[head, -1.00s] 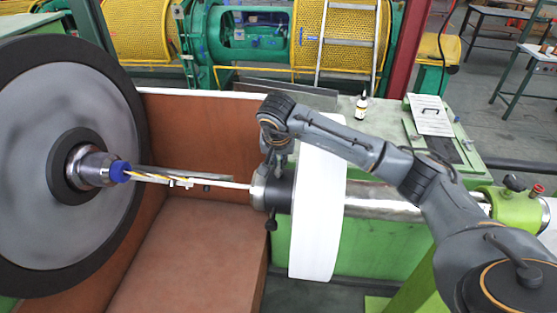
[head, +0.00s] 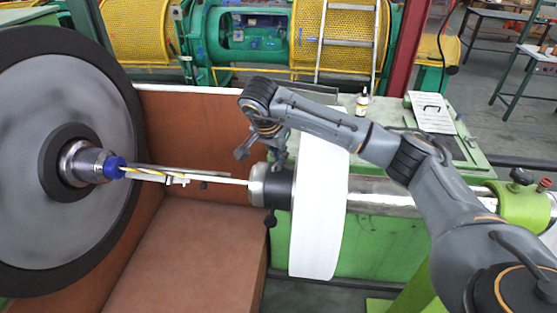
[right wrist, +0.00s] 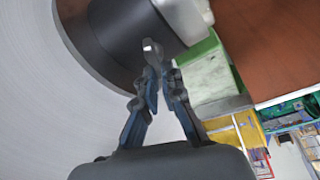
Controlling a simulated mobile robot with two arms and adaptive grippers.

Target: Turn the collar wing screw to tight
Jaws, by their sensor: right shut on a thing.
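The collar (head: 277,188), dark with a silver front end, sits around the shaft just left of the white disc. My right gripper (head: 278,164) reaches down to the top of the collar from above. In the right wrist view its fingertips (right wrist: 160,72) come together beside the dark collar (right wrist: 120,30). In the head view the fingers hide the screw. I cannot tell how tight it is. My left gripper is not in view.
The large white disc (head: 318,215) stands close to the right of my gripper. A thin rod (head: 225,181) runs left from the collar to a blue-ended hub (head: 114,167) on the big grey wheel (head: 35,110). A black knob (head: 270,221) hangs below the collar.

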